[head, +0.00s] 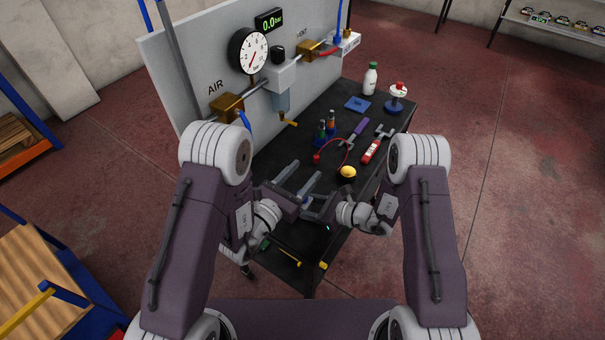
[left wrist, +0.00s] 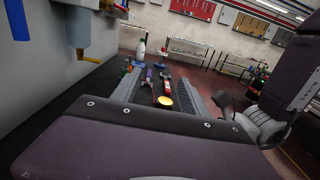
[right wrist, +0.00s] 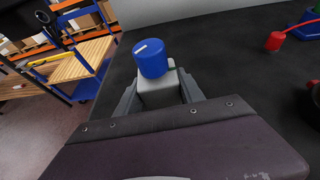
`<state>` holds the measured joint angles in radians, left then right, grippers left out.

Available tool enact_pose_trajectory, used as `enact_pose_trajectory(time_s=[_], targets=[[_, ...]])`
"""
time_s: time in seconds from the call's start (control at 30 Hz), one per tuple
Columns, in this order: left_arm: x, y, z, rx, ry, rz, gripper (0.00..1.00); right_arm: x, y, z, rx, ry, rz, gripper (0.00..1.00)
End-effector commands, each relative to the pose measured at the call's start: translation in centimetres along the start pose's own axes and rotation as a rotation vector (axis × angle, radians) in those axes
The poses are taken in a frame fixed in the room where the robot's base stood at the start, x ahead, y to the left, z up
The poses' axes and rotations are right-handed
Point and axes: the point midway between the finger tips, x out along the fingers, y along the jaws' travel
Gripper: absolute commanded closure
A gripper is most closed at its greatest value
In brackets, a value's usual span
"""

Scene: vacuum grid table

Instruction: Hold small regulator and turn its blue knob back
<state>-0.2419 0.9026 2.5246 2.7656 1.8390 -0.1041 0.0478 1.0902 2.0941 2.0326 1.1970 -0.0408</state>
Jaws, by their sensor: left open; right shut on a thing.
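The small regulator has a pale grey body (right wrist: 160,93) and a blue knob (right wrist: 151,60) with a white mark, seen in the right wrist view. My right gripper (right wrist: 157,88) is shut on the body, one finger on each side, and the knob stands free beyond the fingers. My left gripper (head: 299,178) is open and empty over the near part of the black table (head: 268,158). Its two spread fingers also show in the left wrist view (left wrist: 160,90), apart from the knob.
A grey panel (head: 187,62) with a dial gauge (head: 248,51) and brass fittings stands at the left. A yellow-topped round thing (head: 348,172), red tool (head: 371,152), purple-handled tool (head: 358,128), white bottle (head: 370,80) and blue-based item (head: 396,106) stand farther back.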

Motion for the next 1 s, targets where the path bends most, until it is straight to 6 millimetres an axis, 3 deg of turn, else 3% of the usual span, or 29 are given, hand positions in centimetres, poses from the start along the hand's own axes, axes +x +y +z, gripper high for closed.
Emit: enact_pose_trajectory(time_s=[0.33,0.47,0.6,0.73,0.9,1.0], targets=[[0.1,-0.1,0.3,0.000,-0.002,-0.007,0.48,0.0,0.0,0.1,-0.001,-0.001,0.000,1.00],[1.4,-2.3,1.6,0.015,-0.056,-0.133,0.48,0.0,0.0,0.1,-0.001,-0.001,0.000,1.00],[2.8,-7.9,4.6,0.124,-0.180,-0.469,0.48,0.0,0.0,0.1,-0.001,-0.001,0.000,1.00],[1.2,-12.7,5.9,0.335,-0.282,-0.832,0.48,0.0,0.0,0.1,-0.001,-0.001,0.000,1.00],[-3.1,-15.8,4.1,0.714,-0.365,-1.311,0.48,0.0,0.0,0.1,-0.001,-0.001,0.000,1.00],[-5.4,-15.4,2.1,0.980,-0.377,-1.591,0.48,0.0,0.0,0.1,-0.001,-0.001,0.000,1.00]])
